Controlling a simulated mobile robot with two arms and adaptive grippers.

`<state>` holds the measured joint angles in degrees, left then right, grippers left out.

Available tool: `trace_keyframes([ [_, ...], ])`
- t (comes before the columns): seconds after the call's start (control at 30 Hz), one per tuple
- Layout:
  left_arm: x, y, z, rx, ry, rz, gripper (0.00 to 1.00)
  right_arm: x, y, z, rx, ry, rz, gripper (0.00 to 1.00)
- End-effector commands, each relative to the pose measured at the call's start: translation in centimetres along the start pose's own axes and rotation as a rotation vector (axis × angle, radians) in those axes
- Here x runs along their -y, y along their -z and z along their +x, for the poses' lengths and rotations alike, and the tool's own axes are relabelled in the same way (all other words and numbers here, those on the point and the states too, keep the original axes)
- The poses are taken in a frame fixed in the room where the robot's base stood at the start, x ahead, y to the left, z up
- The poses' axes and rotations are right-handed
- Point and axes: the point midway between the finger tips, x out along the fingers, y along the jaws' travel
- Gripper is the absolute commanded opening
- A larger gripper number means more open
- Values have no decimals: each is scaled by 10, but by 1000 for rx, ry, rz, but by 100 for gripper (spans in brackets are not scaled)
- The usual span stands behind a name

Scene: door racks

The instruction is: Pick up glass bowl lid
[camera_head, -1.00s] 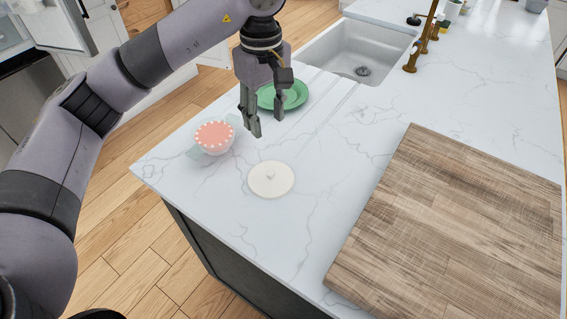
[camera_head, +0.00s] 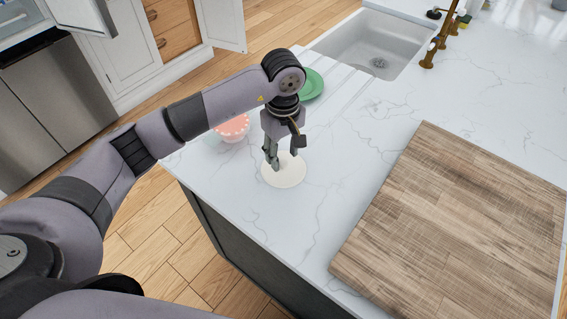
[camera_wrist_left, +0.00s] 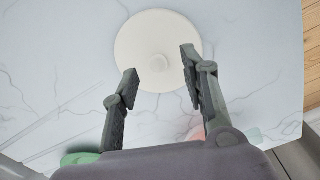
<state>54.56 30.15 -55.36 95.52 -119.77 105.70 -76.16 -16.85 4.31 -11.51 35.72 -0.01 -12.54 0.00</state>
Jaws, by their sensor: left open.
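The bowl lid (camera_head: 288,176) is a round, flat, cream-white disc lying on the marble counter. In the left wrist view the lid (camera_wrist_left: 150,35) shows whole except where my fingers overlap it, with a small round knob (camera_wrist_left: 159,63) in its middle. My left gripper (camera_head: 283,162) points down over the lid in the head view and hides its knob. In the left wrist view the left gripper (camera_wrist_left: 158,67) is open and empty, its fingertips to either side of the knob. I cannot tell the exact height of the fingertips above the lid. My right gripper is not in view.
A bowl with a pink dotted top (camera_head: 232,127) stands behind the lid, partly hidden by my arm. A green plate (camera_head: 312,84) lies farther back near the sink (camera_head: 372,45). A large wooden board (camera_head: 460,220) covers the right. Counter between lid and board is clear.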

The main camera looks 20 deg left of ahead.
Motion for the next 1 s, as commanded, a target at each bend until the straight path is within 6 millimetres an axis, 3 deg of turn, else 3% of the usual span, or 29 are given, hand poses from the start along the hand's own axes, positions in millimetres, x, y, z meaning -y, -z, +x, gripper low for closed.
trace_keyframes([
  [0.07, -1, -1, 9, 5, 5, -1, 41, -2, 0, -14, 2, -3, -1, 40],
  [0.23, -2, 0, 29, 2, 3, -1, 41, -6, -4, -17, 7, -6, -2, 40],
  [0.5, -2, 0, 33, 0, 0, 0, 40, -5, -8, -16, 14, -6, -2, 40],
  [1.0, -2, 1, 32, 0, 0, 0, 7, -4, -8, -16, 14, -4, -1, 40],
])
